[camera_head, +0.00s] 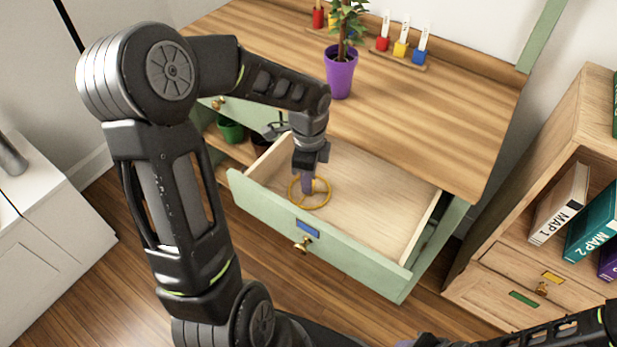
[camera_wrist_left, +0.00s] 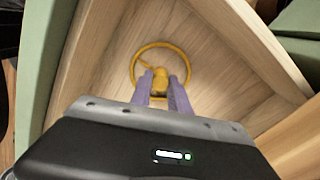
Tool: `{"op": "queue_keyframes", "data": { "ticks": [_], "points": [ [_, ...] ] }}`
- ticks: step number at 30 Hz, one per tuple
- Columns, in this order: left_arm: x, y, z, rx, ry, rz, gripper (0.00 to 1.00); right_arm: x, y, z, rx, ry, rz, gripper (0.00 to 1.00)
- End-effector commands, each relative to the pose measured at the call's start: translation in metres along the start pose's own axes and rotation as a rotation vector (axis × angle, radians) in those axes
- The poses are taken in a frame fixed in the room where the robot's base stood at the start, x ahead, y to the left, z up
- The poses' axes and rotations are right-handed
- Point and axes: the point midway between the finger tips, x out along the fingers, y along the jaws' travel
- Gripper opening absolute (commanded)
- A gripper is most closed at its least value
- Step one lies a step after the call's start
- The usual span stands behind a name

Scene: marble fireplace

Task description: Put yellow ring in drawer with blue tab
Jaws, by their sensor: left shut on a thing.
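The green desk drawer (camera_head: 265,206) with the blue tab (camera_head: 307,230) is pulled open. Its pale wooden inside also shows in the left wrist view (camera_wrist_left: 215,45). My left gripper (camera_head: 308,186) reaches down into it near its left front, fingers pointing down. In the left wrist view, its purple fingers (camera_wrist_left: 161,84) are shut on the yellow ring (camera_wrist_left: 135,63) at a yellow piece inside the loop. The ring also shows in the head view (camera_head: 325,204), inside the drawer walls. I cannot tell whether it touches the drawer floor. My right gripper (camera_head: 425,341) is barely in view at the bottom edge.
The desktop (camera_head: 430,125) overhangs the drawer's back and holds a purple plant pot (camera_head: 341,75) and coloured blocks. A wooden shelf (camera_head: 470,285) with books stands at right. A white cabinet (camera_head: 45,245) stands at left. The drawer's right half is empty.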

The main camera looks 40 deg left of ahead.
Motion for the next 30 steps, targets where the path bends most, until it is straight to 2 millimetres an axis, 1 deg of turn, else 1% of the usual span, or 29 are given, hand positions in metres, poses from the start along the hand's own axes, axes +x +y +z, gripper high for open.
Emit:
{"op": "queue_keyframes", "data": {
  "ticks": [1, 2, 9, 17, 21, 23, 26, 30],
  "points": [
    [0.003, 0.0, 0.0, 0.0, 0.0, 0.001, 0.0, 0.002, 0.001, 0.0, 0.0, 0.0, 0.0, 0.36],
    [0.002, 0.0, 0.0, 0.0, 0.0, 0.0, 0.23, 0.001, 0.001, 0.0, 0.0, 0.0, 0.0, 0.36],
    [0.002, 0.0, 0.0, 0.0, 0.0, 0.001, 0.43, 0.001, 0.0, 0.0, 0.0, 0.0, 0.0, 0.36],
    [0.001, 0.0, 0.0, 0.0, 0.0, 0.0, 0.44, 0.001, 0.0, 0.0, 0.0, 0.0, 0.0, 0.36],
    [-0.006, 0.0, 0.0, 0.0, -0.001, -0.001, 0.44, -0.002, -0.001, 0.0, 0.0, 0.0, 0.0, 0.36],
    [-0.012, 0.0, 0.0, 0.0, -0.001, -0.001, 0.44, -0.004, -0.001, 0.0, 0.0, 0.0, 0.0, 0.36],
    [-0.028, -0.001, 0.0, -0.001, 0.0, -0.003, 0.44, -0.007, -0.003, 0.0, 0.0, 0.0, 0.0, 0.36],
    [-0.057, -0.001, 0.0, -0.001, 0.0, -0.004, 0.44, -0.012, -0.005, 0.0, 0.0, 0.0, 0.0, 0.36]
  ]
}}
